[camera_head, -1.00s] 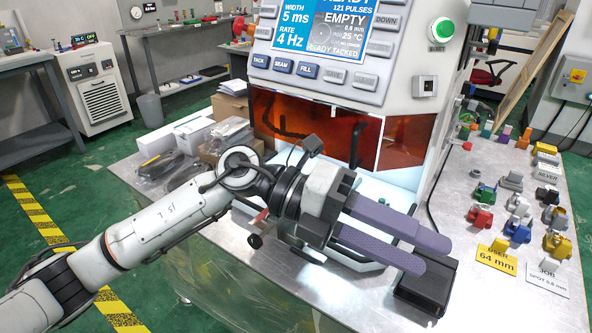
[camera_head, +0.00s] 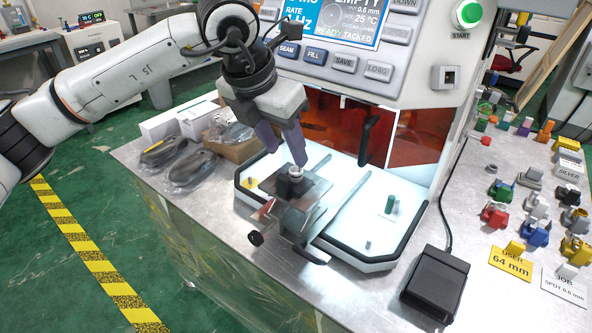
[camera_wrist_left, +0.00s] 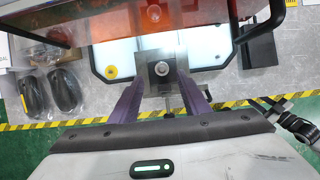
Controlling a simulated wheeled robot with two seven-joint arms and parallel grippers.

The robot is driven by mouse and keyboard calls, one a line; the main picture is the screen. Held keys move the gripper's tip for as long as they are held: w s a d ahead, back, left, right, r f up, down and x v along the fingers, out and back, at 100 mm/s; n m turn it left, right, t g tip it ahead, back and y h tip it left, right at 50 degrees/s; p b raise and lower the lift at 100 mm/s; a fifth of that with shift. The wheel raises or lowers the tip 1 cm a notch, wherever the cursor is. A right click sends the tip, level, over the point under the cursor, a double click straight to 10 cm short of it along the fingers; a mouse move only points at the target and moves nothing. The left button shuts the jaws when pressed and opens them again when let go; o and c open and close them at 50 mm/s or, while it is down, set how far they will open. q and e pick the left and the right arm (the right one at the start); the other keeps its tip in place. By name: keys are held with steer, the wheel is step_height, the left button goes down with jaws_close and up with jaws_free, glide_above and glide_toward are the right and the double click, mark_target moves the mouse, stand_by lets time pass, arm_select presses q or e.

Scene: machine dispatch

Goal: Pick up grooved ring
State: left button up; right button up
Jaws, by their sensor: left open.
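A small silvery ring (camera_head: 296,172), which looks like the grooved ring, sits on a dark block (camera_head: 286,187) on a metal plate in front of the machine. Its groove is too small to make out. In the left wrist view the ring (camera_wrist_left: 162,68) shows as a light round shape just beyond the fingertips, roughly centred between them. My left gripper (camera_head: 286,157) points down with its purple fingers just above and behind the ring. It is open and empty, with both fingers (camera_wrist_left: 161,86) apart in the left wrist view. My right gripper is not in view.
The white tray (camera_head: 348,232) holds a green peg (camera_head: 390,204) and a small grey pin. A black pedal (camera_head: 436,283) lies to the right. The machine with its orange window (camera_head: 418,140) stands close behind. Coloured parts fill the right side.

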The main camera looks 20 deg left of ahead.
mark_target(293, 178)
arm_select(q)
steer(key=p+x, duration=0.1)
steer(key=x, duration=0.4)
steer(key=shift+d+f, duration=0.15)
steer(key=shift+d, duration=0.05)
steer(key=shift+c, duration=0.3)
jaws_close()
